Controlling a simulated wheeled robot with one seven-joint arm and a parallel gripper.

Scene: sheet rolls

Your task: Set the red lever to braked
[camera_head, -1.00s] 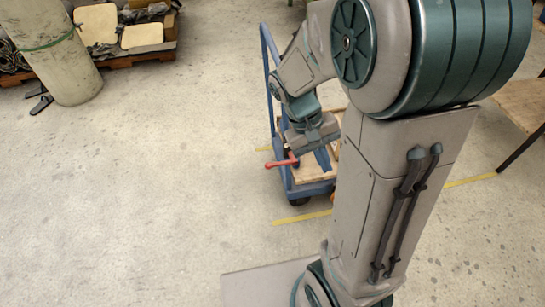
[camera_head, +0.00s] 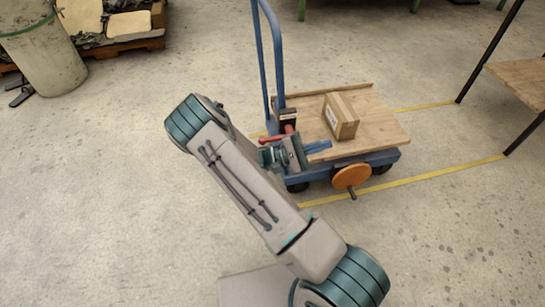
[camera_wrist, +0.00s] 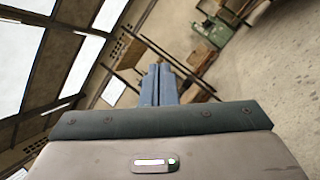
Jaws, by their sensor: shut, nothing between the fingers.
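The red lever (camera_head: 274,138) is on the blue cart (camera_head: 368,157), near the foot of its upright handle. It points to the left in the head view, and my gripper partly covers its surroundings. I cannot tell its setting. My gripper (camera_head: 319,147) is just right of and slightly below the lever, its blue fingers pointing right, over the cart's near left corner. I cannot tell whether it touches the lever or cart. In the wrist view its fingers (camera_wrist: 159,85) are together and empty; the lever does not show there.
A cardboard box (camera_head: 341,116) stands on the cart's wooden deck (camera_head: 385,125). An orange disc (camera_head: 351,176) with a stub handle is on the cart's near side. Yellow lines (camera_head: 430,176) mark the floor. A table (camera_head: 522,78) is at right.

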